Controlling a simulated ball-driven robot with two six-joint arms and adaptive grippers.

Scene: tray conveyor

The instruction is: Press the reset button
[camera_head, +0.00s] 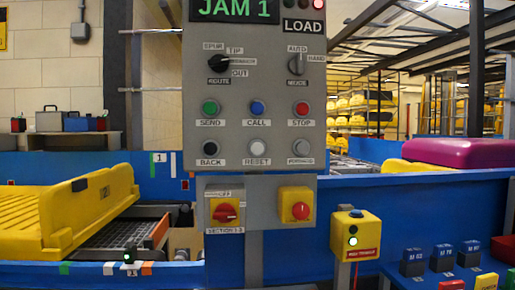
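The reset button (256,147) is a white round button in the lower row of the grey control panel (231,83), with a "RESET" label under it. A black "BACK" button (210,147) sits to its left and a grey button (302,147) to its right. Above are the green "SEND" (210,108), blue "CALL" (256,108) and red "STOP" (303,108) buttons. The display (236,9) reads "JAM 1" in green. Neither of my grippers is in view, and nothing covers the reset button.
Below the panel are a red rotary switch (225,212) and a red button (300,210) on yellow boxes. A yellow box (355,236) stands right. A yellow tray (75,212) sits tilted on the conveyor at left. Small blue blocks (441,257) stand at lower right.

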